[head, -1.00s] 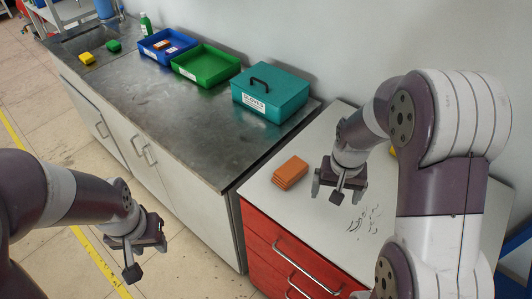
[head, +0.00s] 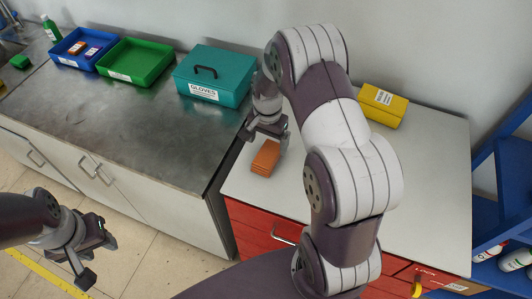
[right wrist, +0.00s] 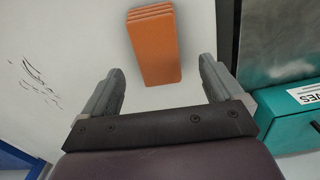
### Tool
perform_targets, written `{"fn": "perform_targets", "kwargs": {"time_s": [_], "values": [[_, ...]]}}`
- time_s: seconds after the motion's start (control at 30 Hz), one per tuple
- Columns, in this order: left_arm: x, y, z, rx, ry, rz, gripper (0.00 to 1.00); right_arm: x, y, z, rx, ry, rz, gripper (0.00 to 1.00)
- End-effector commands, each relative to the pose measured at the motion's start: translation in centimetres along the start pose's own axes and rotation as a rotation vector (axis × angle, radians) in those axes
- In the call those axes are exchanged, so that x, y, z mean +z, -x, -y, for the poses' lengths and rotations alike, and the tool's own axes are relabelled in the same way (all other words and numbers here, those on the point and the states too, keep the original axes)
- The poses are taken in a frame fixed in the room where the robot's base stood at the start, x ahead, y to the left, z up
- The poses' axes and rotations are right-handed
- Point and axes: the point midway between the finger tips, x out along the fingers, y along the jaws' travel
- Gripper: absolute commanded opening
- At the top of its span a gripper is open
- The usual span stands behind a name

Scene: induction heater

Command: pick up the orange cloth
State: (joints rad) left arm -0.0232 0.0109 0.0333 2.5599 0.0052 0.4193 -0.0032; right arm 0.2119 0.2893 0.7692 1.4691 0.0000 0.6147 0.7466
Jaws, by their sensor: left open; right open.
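The orange cloth (head: 265,158) is a folded stack lying on the white top of the red cabinet, near its left edge. It also shows in the right wrist view (right wrist: 154,46), beyond the fingertips and between their lines. My right gripper (head: 268,136) is open and empty, just behind and above the cloth in the head view, apart from it. Its two fingers show in the right wrist view (right wrist: 160,75). My left gripper (head: 97,262) is open and empty over the floor at lower left, far from the cloth.
A teal gloves box (head: 214,75) stands on the metal counter (head: 150,125) left of my right gripper. Green (head: 136,62) and blue (head: 80,50) trays are further left. A yellow box (head: 383,104) stands at the back of the white top (head: 440,170). Blue shelving (head: 510,180) is at right.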

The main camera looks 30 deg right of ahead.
Motion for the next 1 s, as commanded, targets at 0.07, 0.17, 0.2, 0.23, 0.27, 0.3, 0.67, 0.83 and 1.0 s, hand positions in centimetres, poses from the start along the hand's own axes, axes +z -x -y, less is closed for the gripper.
{"fn": "perform_targets", "kwargs": {"time_s": [0.07,0.17,0.2,0.23,0.27,0.3,0.67,0.83,1.0], "values": [[-0.1,0.7,0.0,0.0,0.0,0.0,0.43,0.1,-0.6,-0.1,0.002,0.001,0.002,0.94],[-0.2,2.0,0.0,0.0,0.0,0.0,0.43,0.5,-2.2,-0.1,0.004,0.001,0.004,0.94],[-0.3,2.5,0.0,0.0,0.0,0.0,0.43,0.6,-3.0,-0.1,0.004,0.001,0.004,0.94],[-0.3,2.4,0.0,0.0,0.0,-0.001,0.43,0.5,-3.8,-0.1,0.003,0.0,0.003,0.94],[-0.3,2.4,0.0,0.0,0.0,0.0,0.43,0.5,-4.3,-0.1,0.002,0.0,0.002,0.94],[-0.3,2.5,0.0,0.0,0.0,0.0,0.43,0.5,-4.8,-0.1,0.001,0.001,0.001,0.94],[-0.3,2.4,0.0,0.0,0.0,0.0,0.43,0.4,-5.6,0.0,-0.001,0.001,-0.001,0.64],[-0.3,2.4,0.0,0.0,0.0,0.0,0.43,0.4,-5.6,0.0,-0.001,0.001,-0.001,0.38],[-0.3,2.4,0.0,0.0,0.0,0.0,0.43,0.4,-5.6,0.0,-0.001,0.001,-0.001,0.38]]}}
